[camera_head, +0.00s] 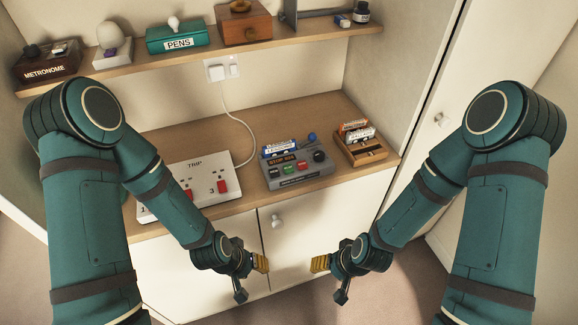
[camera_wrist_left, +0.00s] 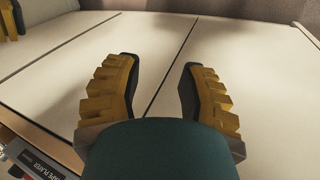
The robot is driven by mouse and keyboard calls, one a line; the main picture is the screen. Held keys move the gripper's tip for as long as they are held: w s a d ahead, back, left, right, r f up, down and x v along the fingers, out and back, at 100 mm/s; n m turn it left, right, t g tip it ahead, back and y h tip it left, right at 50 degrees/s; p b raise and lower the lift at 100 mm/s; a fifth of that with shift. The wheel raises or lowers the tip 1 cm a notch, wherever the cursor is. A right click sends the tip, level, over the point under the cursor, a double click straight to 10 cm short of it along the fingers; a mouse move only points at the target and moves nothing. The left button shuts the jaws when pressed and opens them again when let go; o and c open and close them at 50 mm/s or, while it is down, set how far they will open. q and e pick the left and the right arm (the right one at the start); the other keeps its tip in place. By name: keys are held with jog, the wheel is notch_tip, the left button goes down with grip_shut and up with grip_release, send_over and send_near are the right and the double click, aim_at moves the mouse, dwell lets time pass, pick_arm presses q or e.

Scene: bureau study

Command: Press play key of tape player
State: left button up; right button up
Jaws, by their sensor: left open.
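I cannot read which key is play. A corner labelled as the tape player (camera_wrist_left: 42,168) shows at the lower left in the left wrist view. My left gripper (camera_head: 262,264) is open and empty, in front of and below the desk edge, left of the player. Its fingers stand apart in the left wrist view (camera_wrist_left: 160,68). My right gripper (camera_head: 319,264) is at the same height, right of it, touching nothing visible.
A white power strip (camera_head: 188,190) with red switches lies left on the desk (camera_head: 237,203). A white cable (camera_head: 249,140) runs down the wall. Cabinet doors (camera_head: 300,225) lie below.

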pick_arm(q)
grip_shut()
dwell(1.0)
